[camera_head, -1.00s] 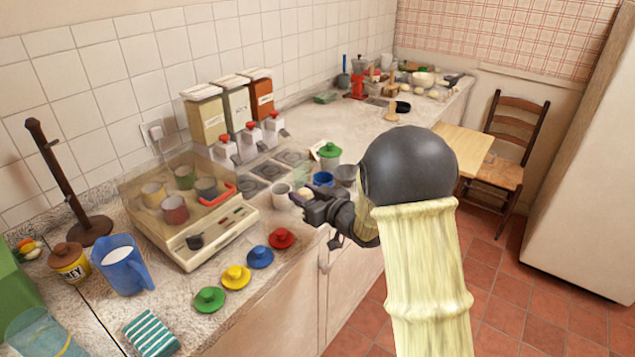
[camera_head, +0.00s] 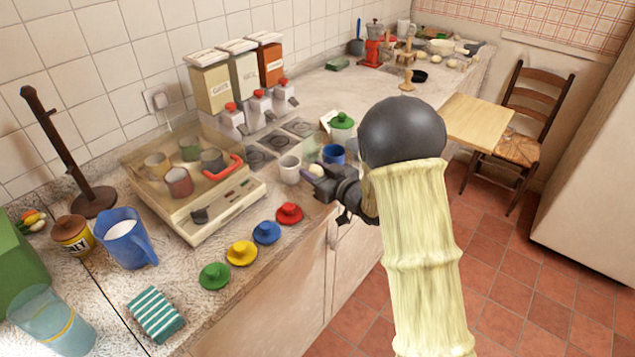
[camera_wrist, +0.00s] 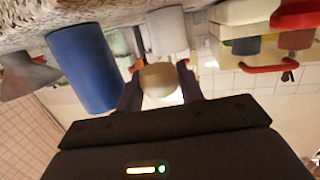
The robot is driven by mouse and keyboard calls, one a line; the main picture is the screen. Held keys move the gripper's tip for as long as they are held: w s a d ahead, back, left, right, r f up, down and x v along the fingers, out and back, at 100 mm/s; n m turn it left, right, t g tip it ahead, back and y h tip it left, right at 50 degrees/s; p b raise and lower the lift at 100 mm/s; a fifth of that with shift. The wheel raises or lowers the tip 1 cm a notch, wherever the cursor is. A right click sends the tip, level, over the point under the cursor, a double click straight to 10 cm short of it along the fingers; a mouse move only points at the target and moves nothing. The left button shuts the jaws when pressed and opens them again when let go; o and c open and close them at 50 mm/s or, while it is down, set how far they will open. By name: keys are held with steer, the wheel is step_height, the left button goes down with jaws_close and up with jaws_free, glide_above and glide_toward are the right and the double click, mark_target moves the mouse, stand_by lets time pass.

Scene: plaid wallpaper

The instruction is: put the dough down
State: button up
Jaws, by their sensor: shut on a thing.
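A pale, rounded piece of dough (camera_wrist: 160,82) sits between the two dark fingers of my gripper (camera_wrist: 160,92) in the wrist view. In the head view my gripper (camera_head: 322,183) is at the counter's front edge, just in front of a white cup (camera_head: 289,170) and a blue cup (camera_head: 334,154). The dough shows there as a small pale spot (camera_head: 316,170) at the fingertips. In the wrist view the white cup (camera_wrist: 166,28) is right behind the dough and the blue cup (camera_wrist: 84,65) is to its left. I cannot tell whether the dough touches anything else.
Red, blue, yellow and green lids (camera_head: 241,253) lie along the counter's front. A boxy appliance with cups under a clear cover (camera_head: 193,208) stands behind them. Dispensers (camera_head: 244,75) line the wall. The counter is clearer further back (camera_head: 345,95). A wooden board (camera_head: 480,122) is at the right.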

steer(key=shift+f, duration=0.8)
steer(key=shift+w+a+f, duration=0.1)
steer(key=shift+f, duration=1.75)
steer(key=shift+f, duration=0.1)
steer(key=o, duration=1)
steer(key=b+v, duration=0.1)
steer(key=v, duration=1.1)
